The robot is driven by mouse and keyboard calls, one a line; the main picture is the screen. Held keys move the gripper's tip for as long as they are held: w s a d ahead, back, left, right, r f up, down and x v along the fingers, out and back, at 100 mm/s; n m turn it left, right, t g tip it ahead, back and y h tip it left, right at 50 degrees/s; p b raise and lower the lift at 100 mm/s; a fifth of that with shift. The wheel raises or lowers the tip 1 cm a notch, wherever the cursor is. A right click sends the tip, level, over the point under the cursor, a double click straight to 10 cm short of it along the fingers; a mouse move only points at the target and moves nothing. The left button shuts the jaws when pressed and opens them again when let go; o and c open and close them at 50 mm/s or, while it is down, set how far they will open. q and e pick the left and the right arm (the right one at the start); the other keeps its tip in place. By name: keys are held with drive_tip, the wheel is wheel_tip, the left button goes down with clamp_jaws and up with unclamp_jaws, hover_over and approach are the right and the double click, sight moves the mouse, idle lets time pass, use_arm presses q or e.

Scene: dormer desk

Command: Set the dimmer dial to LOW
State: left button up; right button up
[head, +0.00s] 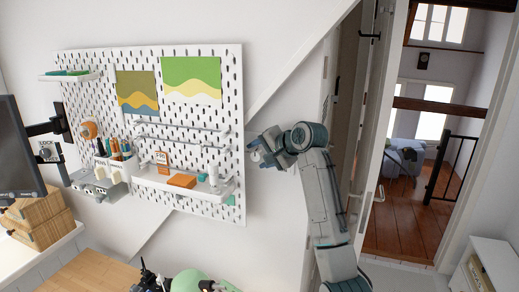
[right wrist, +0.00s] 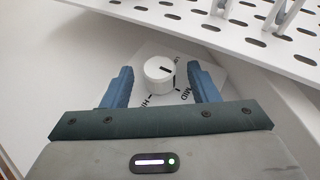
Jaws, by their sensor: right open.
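The dimmer dial (right wrist: 158,75) is a round white knob on a white plate (right wrist: 150,52) fixed to the wall. A short dark mark shows on the knob's face. In the head view, my right gripper (head: 256,151) is at the wall, just right of the pegboard, and partly hides the dial.
The white pegboard (head: 239,105) with shelves is close beside the dial, and its edge also shows in the right wrist view (right wrist: 225,40). A monitor (head: 18,150) stands at the far left. An open doorway is to the right.

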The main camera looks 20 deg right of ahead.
drive_tip(key=shift+w+a+f, duration=0.1)
drive_tip(key=shift+w+f, duration=0.1)
drive_tip(key=c, duration=1)
drive_tip(key=shift+w+a+r+g+h, duration=0.15)
drive_tip(key=shift+r+g+h, duration=0.1)
drive_tip(key=shift+g+h, duration=0.4)
drive_tip(key=shift+n+g+h, duration=0.5)
drive_tip(key=shift+g+h, duration=0.05)
drive_tip(key=shift+h, duration=0.3)
drive_tip(key=o, duration=1)
